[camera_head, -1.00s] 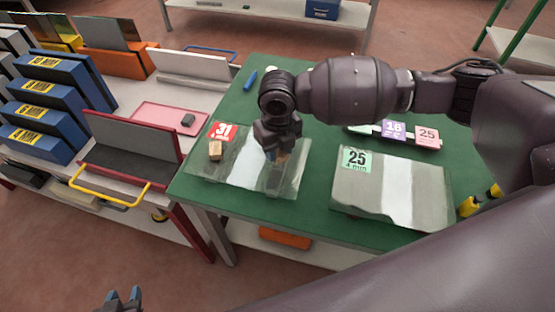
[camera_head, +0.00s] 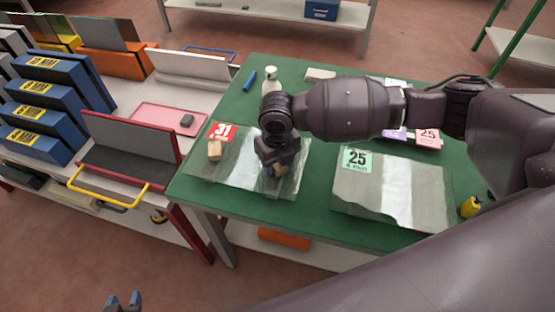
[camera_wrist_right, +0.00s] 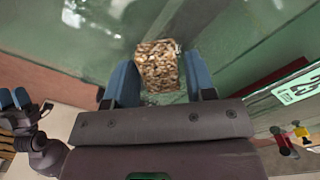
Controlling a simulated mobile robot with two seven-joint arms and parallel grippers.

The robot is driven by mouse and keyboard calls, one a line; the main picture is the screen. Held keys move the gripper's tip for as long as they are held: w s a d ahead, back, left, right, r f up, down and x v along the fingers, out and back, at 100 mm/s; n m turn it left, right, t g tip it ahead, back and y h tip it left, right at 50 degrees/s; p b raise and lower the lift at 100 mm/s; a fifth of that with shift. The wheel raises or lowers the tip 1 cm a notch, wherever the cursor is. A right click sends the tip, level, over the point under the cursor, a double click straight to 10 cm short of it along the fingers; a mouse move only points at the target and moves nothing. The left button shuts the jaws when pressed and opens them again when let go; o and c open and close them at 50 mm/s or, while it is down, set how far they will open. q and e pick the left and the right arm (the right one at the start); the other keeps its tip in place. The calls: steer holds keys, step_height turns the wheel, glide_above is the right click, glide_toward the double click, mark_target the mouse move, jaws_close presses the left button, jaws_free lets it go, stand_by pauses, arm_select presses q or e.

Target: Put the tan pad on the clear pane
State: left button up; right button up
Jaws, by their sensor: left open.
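A clear pane (camera_head: 240,177) with a red "31" label lies on the green table. My right gripper (camera_head: 277,172) is low over its right part, with a speckled tan pad (camera_wrist_right: 158,66) between its blue fingers. A second small tan block (camera_head: 214,150) rests on the pane's left part. Another clear pane (camera_head: 390,190) with a green "25" label lies to the right. My left gripper (camera_head: 123,301) is open and empty at the bottom left, away from the table.
A rack with a red-edged holder (camera_head: 130,150) and a pink tray (camera_head: 170,117) stands left. My right arm covers the table's back right.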

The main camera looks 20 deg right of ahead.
steer(key=shift+o, duration=0.6)
steer(key=shift+r, duration=0.25)
arm_select(q)
steer(key=shift+w+r+p, duration=0.3)
steer(key=shift+r+p, duration=0.25)
steer(key=shift+r, duration=0.3)
arm_select(e)
step_height(320, 180, up, 12)
arm_select(q)
steer(key=shift+s+f, duration=0.1)
steer(key=shift+s, duration=0.05)
arm_select(e)
steer(key=shift+f, duration=0.1)
steer(key=shift+s, duration=0.1)
